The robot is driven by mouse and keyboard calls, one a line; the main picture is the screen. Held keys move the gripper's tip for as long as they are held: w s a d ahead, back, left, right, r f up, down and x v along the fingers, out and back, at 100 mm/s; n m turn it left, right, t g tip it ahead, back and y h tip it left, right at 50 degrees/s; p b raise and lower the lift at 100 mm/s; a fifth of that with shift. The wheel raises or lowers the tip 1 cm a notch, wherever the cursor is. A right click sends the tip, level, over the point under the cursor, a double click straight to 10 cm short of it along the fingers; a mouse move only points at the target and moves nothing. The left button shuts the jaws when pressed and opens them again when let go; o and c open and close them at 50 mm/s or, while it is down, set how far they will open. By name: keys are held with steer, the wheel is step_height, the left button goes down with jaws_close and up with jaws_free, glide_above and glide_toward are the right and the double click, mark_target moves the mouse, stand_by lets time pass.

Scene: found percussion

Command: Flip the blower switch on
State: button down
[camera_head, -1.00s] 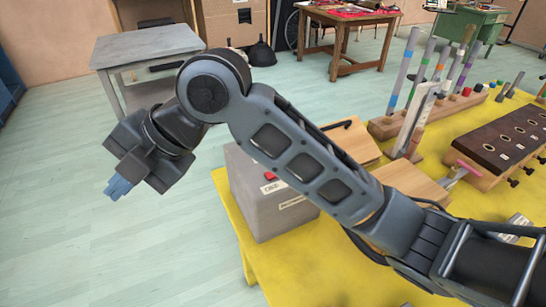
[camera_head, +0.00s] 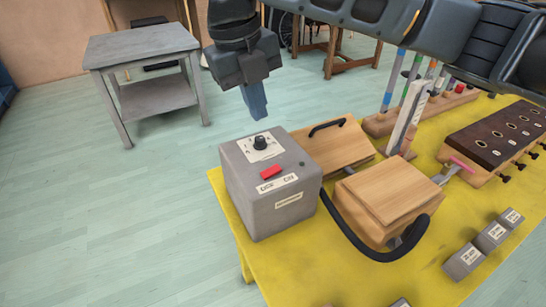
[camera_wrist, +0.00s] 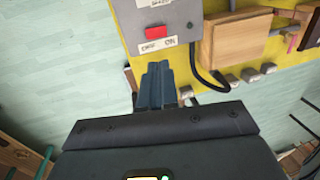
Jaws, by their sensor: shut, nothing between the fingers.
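The blower box (camera_head: 240,200) is a grey case at the near left corner of the yellow table. Its top has a black knob, a red switch (camera_head: 271,172) and a white OFF/ON label (camera_head: 277,184). The red switch also shows in the wrist view (camera_wrist: 156,32), with OFF at left and ON at right beneath it. I cannot tell which side of the switch is pressed. My gripper (camera_head: 259,117) points down with its blue fingers shut and empty, apart from the switch. In the wrist view the fingertips (camera_wrist: 156,68) appear just below the label.
A black hose (camera_head: 345,232) curves from the box to a wooden bellows-like block (camera_head: 385,195). Another wooden board with a black handle (camera_head: 335,145) lies behind. Upright coloured tubes and small grey labelled blocks (camera_head: 465,262) stand to the right. Open floor lies at left.

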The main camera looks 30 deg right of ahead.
mark_target(276, 169)
steer(key=shift+d, duration=0.15)
steer(key=p+x, duration=0.1)
steer(key=x, duration=1.3)
